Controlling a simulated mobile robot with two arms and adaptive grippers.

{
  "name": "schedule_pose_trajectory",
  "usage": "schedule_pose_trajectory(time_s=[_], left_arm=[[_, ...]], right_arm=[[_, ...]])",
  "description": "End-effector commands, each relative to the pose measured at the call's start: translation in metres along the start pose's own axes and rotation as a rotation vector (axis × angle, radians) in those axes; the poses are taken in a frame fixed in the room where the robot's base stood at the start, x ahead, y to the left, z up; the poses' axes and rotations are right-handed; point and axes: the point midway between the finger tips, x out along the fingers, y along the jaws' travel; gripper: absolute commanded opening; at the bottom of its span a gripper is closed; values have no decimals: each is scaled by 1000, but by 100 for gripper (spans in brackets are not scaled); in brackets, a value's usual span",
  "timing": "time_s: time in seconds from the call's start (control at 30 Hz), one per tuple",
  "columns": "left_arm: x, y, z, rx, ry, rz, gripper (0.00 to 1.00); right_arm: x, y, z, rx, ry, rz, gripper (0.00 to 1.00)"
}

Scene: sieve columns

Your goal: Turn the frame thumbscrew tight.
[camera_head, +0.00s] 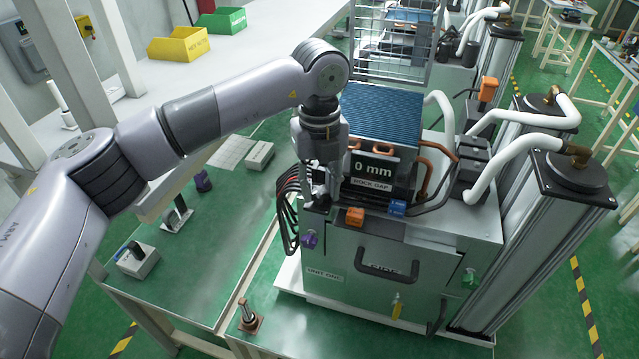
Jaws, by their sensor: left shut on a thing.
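My left arm comes in from the left, and my left gripper (318,192) points down at the left end of the top of the grey machine (365,260). Its fingers are shut on a small part there, in the place of the frame thumbscrew; the fingers hide most of it, so its shape and how far it is turned cannot be told. A dark display (374,168) just right of the gripper reads "0 mm", above a label "ROCK GAP". A ribbed blue sieve deck (395,112) lies behind the display. My right gripper is not in view.
An orange block (355,216), a blue block (397,208) and a purple knob (309,240) sit close to the gripper. Dark cables (288,205) hang at its left. White hoses (515,150) run at the right. A green bench (190,265) holds small fixtures.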

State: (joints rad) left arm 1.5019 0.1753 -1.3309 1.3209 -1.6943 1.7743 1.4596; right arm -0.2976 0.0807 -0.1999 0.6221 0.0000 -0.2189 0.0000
Motion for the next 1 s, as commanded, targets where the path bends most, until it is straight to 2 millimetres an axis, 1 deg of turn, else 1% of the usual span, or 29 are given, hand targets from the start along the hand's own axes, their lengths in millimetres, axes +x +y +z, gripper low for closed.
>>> schedule_pose_trajectory(time_s=[0.17,0.37,0.57,0.7,1.0], left_arm=[[1,0,1,16,-3,-1,2],[3,0,1,94,-4,-3,2],[4,0,1,242,-5,-2,2],[4,0,1,373,-6,-2,2],[2,1,2,658,-5,-1,2]], right_arm=[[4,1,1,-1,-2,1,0],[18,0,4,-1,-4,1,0],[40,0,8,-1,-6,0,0],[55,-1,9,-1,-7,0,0],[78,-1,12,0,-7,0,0]])
